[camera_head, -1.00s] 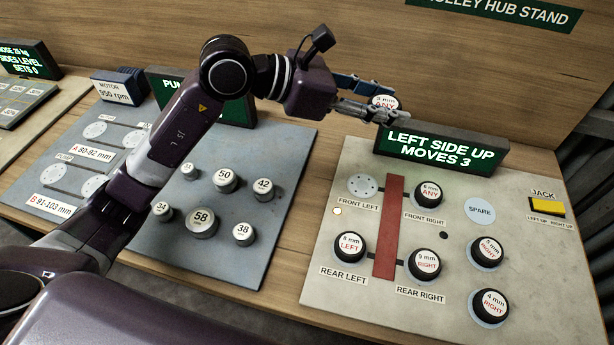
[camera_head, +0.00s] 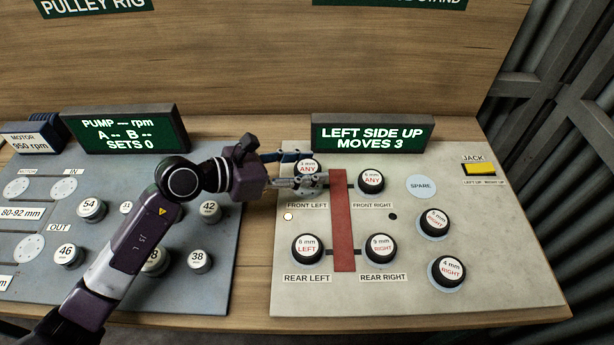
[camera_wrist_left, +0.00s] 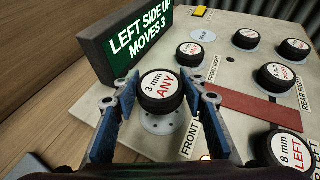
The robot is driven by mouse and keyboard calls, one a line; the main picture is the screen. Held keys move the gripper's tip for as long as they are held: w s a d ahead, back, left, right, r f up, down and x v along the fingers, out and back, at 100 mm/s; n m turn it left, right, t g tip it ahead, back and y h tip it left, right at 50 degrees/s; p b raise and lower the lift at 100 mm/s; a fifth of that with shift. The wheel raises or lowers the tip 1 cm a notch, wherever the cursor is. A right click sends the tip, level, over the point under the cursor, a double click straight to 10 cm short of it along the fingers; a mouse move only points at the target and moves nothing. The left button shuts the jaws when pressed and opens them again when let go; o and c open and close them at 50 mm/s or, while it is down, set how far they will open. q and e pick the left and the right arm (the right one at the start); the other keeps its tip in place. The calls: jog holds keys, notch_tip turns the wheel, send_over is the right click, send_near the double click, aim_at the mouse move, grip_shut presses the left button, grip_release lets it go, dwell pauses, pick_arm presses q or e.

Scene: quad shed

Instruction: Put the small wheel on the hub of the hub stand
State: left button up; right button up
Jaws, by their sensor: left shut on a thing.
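The small wheel (camera_head: 306,166), a black tyre with a white cap reading "ANY", is between the fingers of my left gripper (camera_head: 298,172). The left wrist view shows the wheel (camera_wrist_left: 160,88) with a blue finger on each side and its cap reading "3 mm ANY". The hub stand (camera_head: 508,265) is a pale board. Its front left hub (camera_wrist_left: 165,124), a grey disc with holes, shows bare just below the wheel in the left wrist view. The wheel looks held above this hub, but the gap is hard to judge. My right gripper is not in view.
Wheels sit at front right (camera_head: 371,181), rear left (camera_head: 307,249) and rear right (camera_head: 380,248). A red bar (camera_head: 343,225) runs between the hubs. The display (camera_head: 372,133) "LEFT SIDE UP, MOVES 3" stands close behind. A bare SPARE disc (camera_head: 421,187) and a yellow jack switch (camera_head: 479,169) lie right.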

pick_arm(q)
notch_tip(320, 180, down, 4)
jog(key=shift+r, duration=0.2)
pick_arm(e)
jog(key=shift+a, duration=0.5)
pick_arm(q)
jog(key=shift+f, duration=0.1)
jog(key=o, duration=0.7)
jog(key=shift+f, duration=0.1)
jog(key=o, duration=0.5)
jog(key=shift+c, duration=0.2)
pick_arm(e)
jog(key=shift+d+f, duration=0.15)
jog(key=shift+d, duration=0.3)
